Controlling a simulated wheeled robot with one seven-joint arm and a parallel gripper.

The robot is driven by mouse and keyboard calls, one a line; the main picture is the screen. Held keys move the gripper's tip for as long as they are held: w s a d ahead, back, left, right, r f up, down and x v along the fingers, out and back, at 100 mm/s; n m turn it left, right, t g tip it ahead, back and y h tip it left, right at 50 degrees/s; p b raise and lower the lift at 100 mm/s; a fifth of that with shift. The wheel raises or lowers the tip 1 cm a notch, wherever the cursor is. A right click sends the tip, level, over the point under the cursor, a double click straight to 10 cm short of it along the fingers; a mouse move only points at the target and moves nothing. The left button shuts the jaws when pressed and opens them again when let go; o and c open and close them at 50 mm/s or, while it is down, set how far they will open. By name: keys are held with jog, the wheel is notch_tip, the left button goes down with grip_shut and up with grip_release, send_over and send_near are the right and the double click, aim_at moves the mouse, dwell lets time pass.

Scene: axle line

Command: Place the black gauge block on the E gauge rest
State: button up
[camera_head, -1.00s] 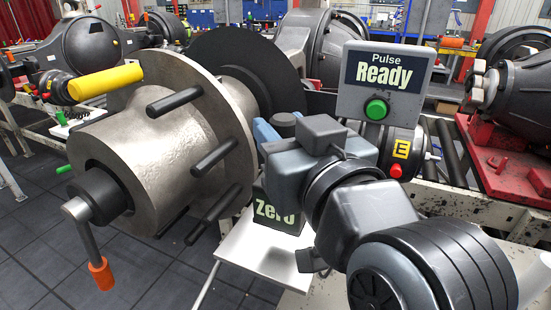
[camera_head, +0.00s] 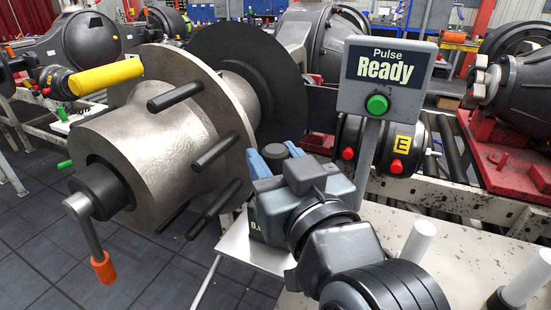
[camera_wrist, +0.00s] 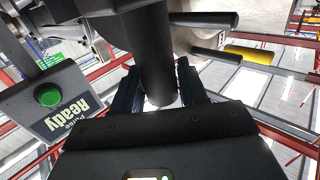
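My gripper (camera_head: 277,156) has blue fingers and stands in front of the large metal hub's studded flange, left of the Pulse panel. A black cylinder, apparently the black gauge block (camera_wrist: 157,60), sits between the fingers in the wrist view. The fingers appear closed on its sides, and its top (camera_head: 293,149) shows between them in the head view. A yellow E label (camera_head: 403,143) is on a dark round housing with red knobs, behind and right of the gripper. I cannot make out a separate E gauge rest.
The Pulse panel (camera_head: 388,75) reads Ready, with a green button, on a post right of the gripper. The large hub (camera_head: 150,150) with black studs fills the left. A small white shelf (camera_head: 245,252) lies below the gripper. White posts (camera_head: 418,240) stand on the right-hand bench.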

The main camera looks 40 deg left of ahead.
jog(key=o, duration=0.4)
jog(key=shift+r, duration=0.2)
jog(key=b+v, duration=0.1)
jog(key=v, duration=1.1)
jog(key=shift+f+b, duration=0.1)
jog(key=shift+b, duration=0.3)
